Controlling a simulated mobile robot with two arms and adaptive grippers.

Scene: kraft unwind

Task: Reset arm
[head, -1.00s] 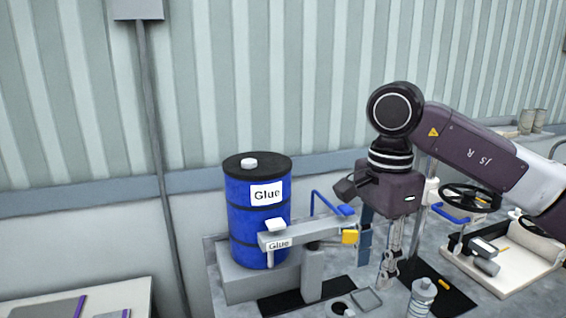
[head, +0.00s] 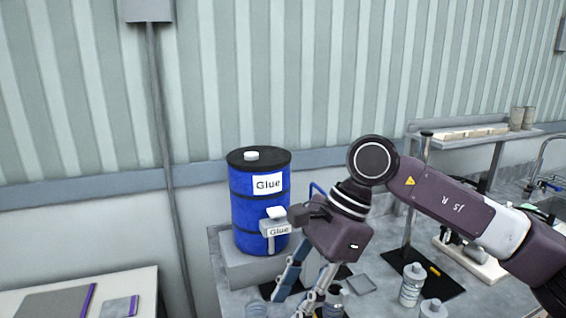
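My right arm comes in from the right in the head view. Its gripper (head: 290,298) points down and to the left, in front of the glue stand. One bluish finger and one grey finger show, with a gap between them and nothing visible held. The lower fingertips are close to the bottom edge of the picture and to small items there, so contact cannot be told. My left gripper is not in view.
Bottles (head: 412,287) stand right of the gripper near a black mat (head: 440,283). A table (head: 60,283) is at lower left; a shelf (head: 470,138) is at the right.

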